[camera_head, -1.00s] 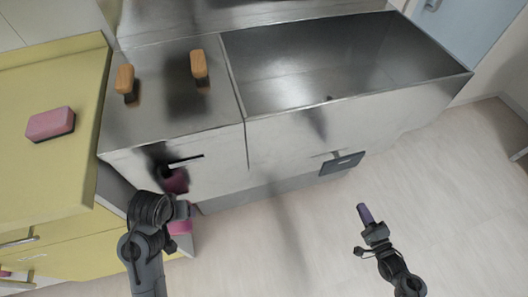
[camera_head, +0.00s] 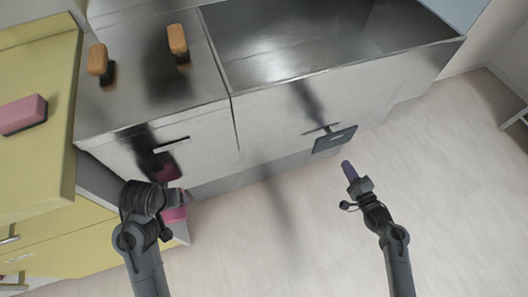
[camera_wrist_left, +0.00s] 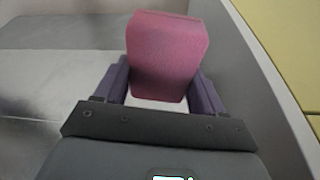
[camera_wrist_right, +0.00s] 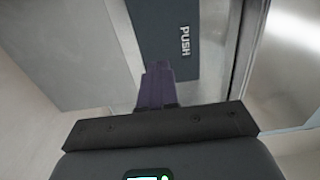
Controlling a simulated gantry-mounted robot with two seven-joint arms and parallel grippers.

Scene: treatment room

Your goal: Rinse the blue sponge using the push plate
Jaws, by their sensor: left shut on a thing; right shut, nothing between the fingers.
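No blue sponge shows; a pink sponge (camera_wrist_left: 166,58) is between the purple fingers of my left gripper (camera_wrist_left: 163,88), which is shut on it. In the head view my left gripper (camera_head: 180,198) is low in front of the steel cabinet, left of the sink. The dark push plate (camera_head: 335,140) is low on the sink's front. It shows in the right wrist view (camera_wrist_right: 168,40) with the word PUSH. My right gripper (camera_head: 349,170) is shut and empty, its fingertips pointing at the plate's lower edge. I cannot tell whether they touch it.
The steel sink basin (camera_head: 290,50) is open and looks empty. The floor (camera_head: 450,170) at right is clear.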

